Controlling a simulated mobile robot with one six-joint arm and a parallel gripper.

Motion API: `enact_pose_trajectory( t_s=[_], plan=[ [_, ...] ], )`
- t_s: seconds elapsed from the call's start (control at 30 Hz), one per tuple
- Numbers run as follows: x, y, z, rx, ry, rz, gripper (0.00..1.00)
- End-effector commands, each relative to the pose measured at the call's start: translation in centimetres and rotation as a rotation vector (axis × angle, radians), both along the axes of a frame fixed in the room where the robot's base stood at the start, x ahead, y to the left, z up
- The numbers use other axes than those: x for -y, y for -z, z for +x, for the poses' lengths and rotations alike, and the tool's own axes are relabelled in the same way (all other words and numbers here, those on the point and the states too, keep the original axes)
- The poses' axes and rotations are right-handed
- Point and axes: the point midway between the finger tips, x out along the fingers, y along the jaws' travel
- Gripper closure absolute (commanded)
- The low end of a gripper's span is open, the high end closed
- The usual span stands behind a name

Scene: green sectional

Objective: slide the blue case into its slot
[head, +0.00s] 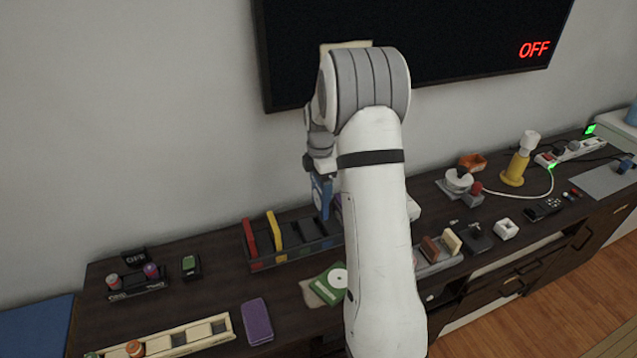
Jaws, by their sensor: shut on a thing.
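The blue case (321,196) hangs upright in the head view, held above the right part of a dark slotted rack (290,247). My gripper (318,172) points down and is shut on the top of the blue case. The case's lower end appears close to the rack's upper edge; I cannot tell whether it is inside a slot. A red case (250,236) and a yellow case (274,230) stand upright in the left part of the rack. My arm hides the rack's right end and whatever is behind it.
A green sleeve with a disc (331,284) lies in front of the rack, and a purple case (257,321) lies front left. A wooden tray (190,334) is at the front edge. A wall screen (450,40) reads OFF. Many small items crowd the right side.

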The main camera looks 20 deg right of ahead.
Motion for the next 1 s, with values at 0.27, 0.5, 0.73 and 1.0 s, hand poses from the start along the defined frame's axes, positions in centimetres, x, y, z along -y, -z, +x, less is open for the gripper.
enact_pose_trajectory(
  t_s=[0.27,0.5,0.73,1.0],
  plan=[
    [0.0,1.9,0.0,-0.001,0.000,0.000,0.42],
    [0.0,4.3,0.0,-0.002,0.000,0.000,0.42],
    [0.0,5.6,0.0,-0.001,0.000,0.000,0.42],
    [0.0,5.7,0.0,0.000,0.000,0.000,0.42]
  ],
)
